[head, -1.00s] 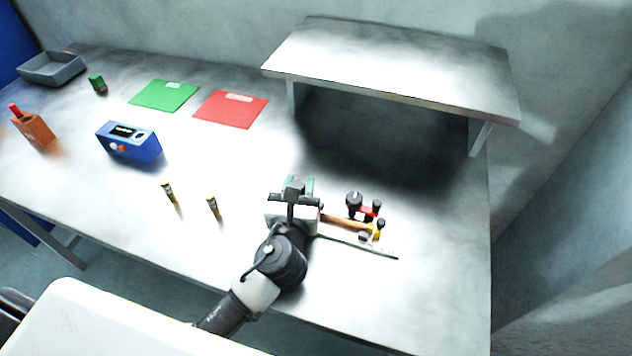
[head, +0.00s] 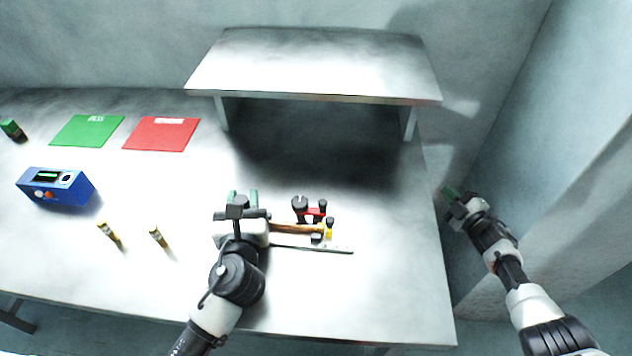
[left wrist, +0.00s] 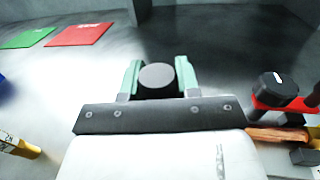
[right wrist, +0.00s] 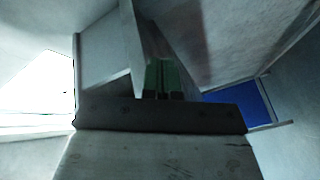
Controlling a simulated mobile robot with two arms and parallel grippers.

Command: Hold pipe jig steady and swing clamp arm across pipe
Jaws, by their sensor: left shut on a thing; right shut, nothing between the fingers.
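The pipe jig has a thin grey base (head: 325,249) on the table, partly hidden by my left arm. A copper-brown pipe (head: 290,228) lies along it, with a yellow piece (head: 329,231) near its right end. A red clamp arm (head: 315,211) with black knobs (head: 300,202) sits just behind the pipe, not across it. My left gripper (head: 243,198) is at the jig's left end. In the left wrist view its green fingers are shut on a dark round post with a grey top (left wrist: 157,77). My right gripper (head: 450,193) is shut and empty, right of the table edge.
A raised shelf (head: 315,65) stands behind the jig. A red mat (head: 160,134), a green mat (head: 87,130), a blue device (head: 55,187) and two small yellow-and-black items (head: 109,233) lie to the left. The table right of the jig is clear; a wall stands at right.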

